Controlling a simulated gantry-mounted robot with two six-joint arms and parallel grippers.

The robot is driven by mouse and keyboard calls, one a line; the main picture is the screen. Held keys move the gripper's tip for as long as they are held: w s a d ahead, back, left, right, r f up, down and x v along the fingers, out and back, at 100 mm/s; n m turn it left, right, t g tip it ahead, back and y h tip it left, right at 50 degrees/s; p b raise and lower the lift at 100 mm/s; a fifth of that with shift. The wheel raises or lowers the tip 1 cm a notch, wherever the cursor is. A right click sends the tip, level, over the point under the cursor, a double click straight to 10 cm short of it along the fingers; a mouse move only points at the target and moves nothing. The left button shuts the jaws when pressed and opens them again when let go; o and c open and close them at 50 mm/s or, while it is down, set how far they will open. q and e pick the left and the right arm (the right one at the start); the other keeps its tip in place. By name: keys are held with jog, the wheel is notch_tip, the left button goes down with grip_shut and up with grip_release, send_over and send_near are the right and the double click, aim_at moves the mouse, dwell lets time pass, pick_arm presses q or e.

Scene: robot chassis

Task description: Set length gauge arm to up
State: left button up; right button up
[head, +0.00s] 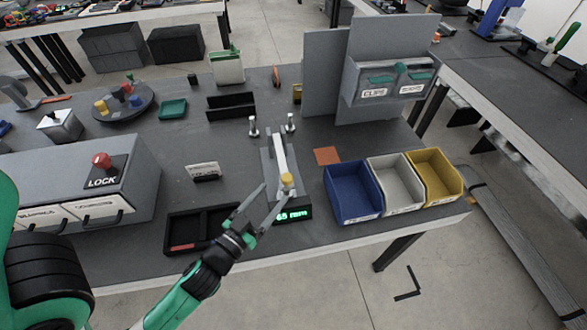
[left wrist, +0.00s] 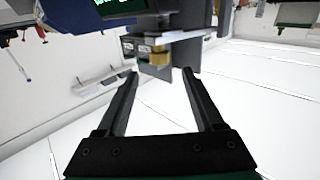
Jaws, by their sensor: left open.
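The length gauge (head: 267,170) stands near the table's front edge, with a lit green display (head: 292,215) reading about 65 mm. Its pale arm (head: 280,152) runs toward the front and ends in a yellow knob (head: 287,181). The arm's exact tilt is hard to tell. My left gripper (head: 273,194) is open and empty, with its fingertips just left of and in front of the knob. In the left wrist view the open fingers (left wrist: 160,73) have nothing between them. A small yellow part (left wrist: 160,60) shows beyond the tips; I cannot tell if it is the knob.
A black tray (head: 205,229) lies left of the gauge, and a small label card (head: 204,171) stands behind it. Blue (head: 352,192), white (head: 398,178) and yellow (head: 436,172) bins stand to the right. Two metal posts (head: 290,122) stand behind the gauge.

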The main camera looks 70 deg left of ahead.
aim_at(290, 174)
pick_arm(q)
jog(key=p+x, duration=0.3)
jog(key=x, duration=0.7)
jog(key=shift+d+r, duration=0.1)
jog(key=shift+r, duration=0.05)
jog(key=shift+w+a, duration=0.3)
jog(key=shift+w, duration=0.15)
grip_shut()
dwell(0.5)
